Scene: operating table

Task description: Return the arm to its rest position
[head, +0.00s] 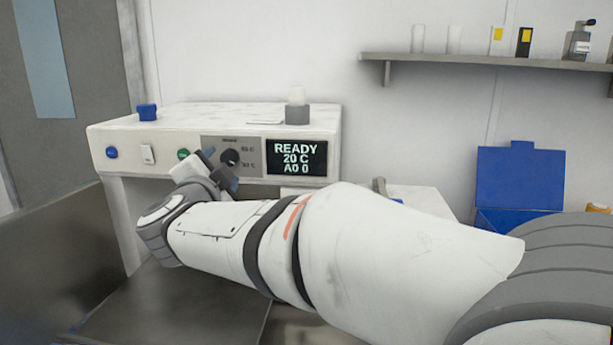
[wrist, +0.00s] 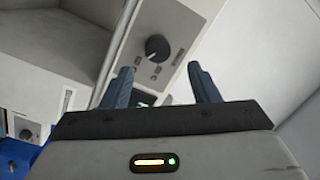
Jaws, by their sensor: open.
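My arm (head: 240,238) reaches from the lower right across the bench to the white machine. My gripper (head: 219,167) is at the machine's front panel, close to the dark knob (head: 229,157). In the wrist view my gripper (wrist: 162,80) shows two blue-grey fingers spread apart with nothing between them. The knob (wrist: 157,47) lies beyond the fingertips there, apart from them in the picture. Whether a finger touches the panel cannot be told from the head view.
The machine (head: 120,135) has a display (head: 297,158) reading READY, 20 C, A0 0. A blue cap (head: 147,112) and a small vessel (head: 297,105) are on top. A blue bin (head: 519,180) stands right. A wall shelf (head: 480,60) holds several bottles and cups.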

